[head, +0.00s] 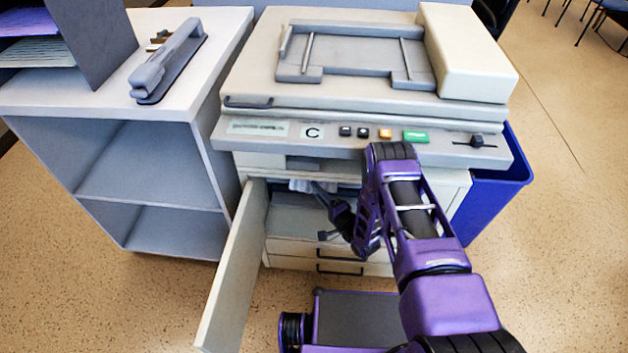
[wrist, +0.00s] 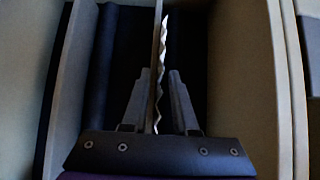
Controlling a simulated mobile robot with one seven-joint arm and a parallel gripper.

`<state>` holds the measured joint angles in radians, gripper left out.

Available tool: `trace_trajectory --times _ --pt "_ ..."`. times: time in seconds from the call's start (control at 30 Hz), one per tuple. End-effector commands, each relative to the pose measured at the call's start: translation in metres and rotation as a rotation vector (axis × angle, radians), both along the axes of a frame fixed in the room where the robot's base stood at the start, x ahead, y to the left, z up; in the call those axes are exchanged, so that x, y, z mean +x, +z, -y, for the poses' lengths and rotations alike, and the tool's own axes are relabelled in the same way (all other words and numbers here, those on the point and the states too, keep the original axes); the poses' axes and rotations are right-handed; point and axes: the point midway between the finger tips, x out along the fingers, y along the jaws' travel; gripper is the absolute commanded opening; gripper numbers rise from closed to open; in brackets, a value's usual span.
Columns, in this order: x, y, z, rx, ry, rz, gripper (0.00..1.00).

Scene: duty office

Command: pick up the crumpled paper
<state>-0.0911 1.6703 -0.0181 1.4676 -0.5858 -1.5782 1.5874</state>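The crumpled paper (head: 308,185) shows as a pale, creased strip inside the open front of the copier, just under its upper body. In the wrist view the paper (wrist: 160,70) is seen nearly edge-on, thin with a wavy pale edge, standing between my two fingers. My gripper (head: 318,188) reaches into the copier's front opening at the paper. In the wrist view my gripper (wrist: 160,80) has its fingers apart, one on each side of the sheet, with narrow gaps seeming to remain. The paper's far end is lost in the dark.
The copier (head: 265,75) has its front door (head: 232,270) swung open to the left of my arm. A shelf unit (head: 150,160) with a stapler (head: 170,65) stands at left. A blue bin (head: 497,185) is at right. Walls flank my gripper closely inside.

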Motion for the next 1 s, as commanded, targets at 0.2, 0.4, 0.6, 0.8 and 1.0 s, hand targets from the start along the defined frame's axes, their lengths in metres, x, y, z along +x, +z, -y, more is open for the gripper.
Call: trace_trajectory --times 0.2,0.4,0.6,0.8,1.0 --pt "0.0 0.0 0.0 0.0 0.0 0.0 0.0" --pt "0.0 0.0 0.0 0.0 0.0 0.0 0.0" --pt "0.0 0.001 0.0 0.0 0.0 0.0 0.0" --pt "-0.002 0.007 0.003 0.0 -0.001 -0.001 0.0" --pt "-0.026 0.006 0.022 0.0 -0.003 -0.004 0.0"
